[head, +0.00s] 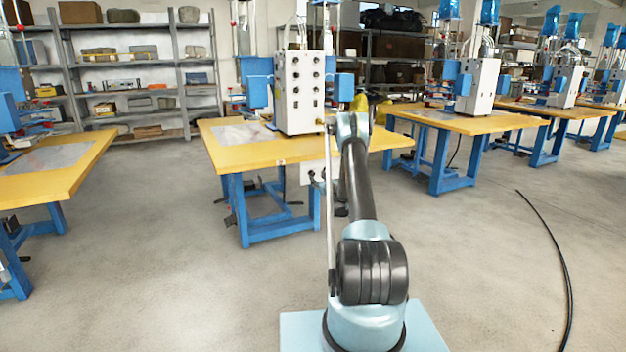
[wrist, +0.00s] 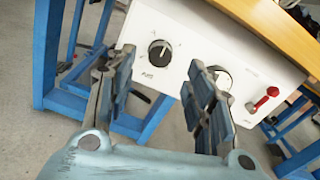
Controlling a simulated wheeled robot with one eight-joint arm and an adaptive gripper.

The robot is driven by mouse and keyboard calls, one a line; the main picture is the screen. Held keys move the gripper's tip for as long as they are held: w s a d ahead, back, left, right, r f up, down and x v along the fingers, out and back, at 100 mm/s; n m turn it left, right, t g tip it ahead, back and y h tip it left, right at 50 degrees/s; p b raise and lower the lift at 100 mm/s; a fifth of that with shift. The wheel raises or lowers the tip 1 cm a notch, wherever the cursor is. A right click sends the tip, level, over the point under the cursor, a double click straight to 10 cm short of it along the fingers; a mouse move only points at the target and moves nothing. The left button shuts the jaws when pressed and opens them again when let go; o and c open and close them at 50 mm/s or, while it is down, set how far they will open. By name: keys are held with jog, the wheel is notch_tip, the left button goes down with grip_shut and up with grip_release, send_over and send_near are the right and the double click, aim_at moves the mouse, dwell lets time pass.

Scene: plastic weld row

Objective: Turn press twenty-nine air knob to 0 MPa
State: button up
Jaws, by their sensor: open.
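A white control box (wrist: 190,30) hangs under the table edge in the wrist view; in the head view its white front (head: 308,174) shows small under the middle table. A black knob (wrist: 159,52) with a pale pointer mark sits on its left part; the print around it is too small to read. A round white-faced dial or knob (wrist: 222,78) is partly hidden by my right finger. My gripper (wrist: 160,68) is open and empty, its fingers on either side of the black knob in the picture, apparently short of it. Which control is the air knob I cannot tell.
A red-handled lever (wrist: 266,98) sits at the box's right. Blue table legs (wrist: 48,50) stand at left. In the head view, the yellow-topped table (head: 240,150) carries a white press cabinet (head: 303,92). A black cable (head: 560,260) lies on the floor at right.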

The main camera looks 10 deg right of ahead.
aim_at(312, 174)
jog(key=shift+x, duration=3.05)
jog(key=c, duration=1.1)
jog(key=shift+a, duration=0.1)
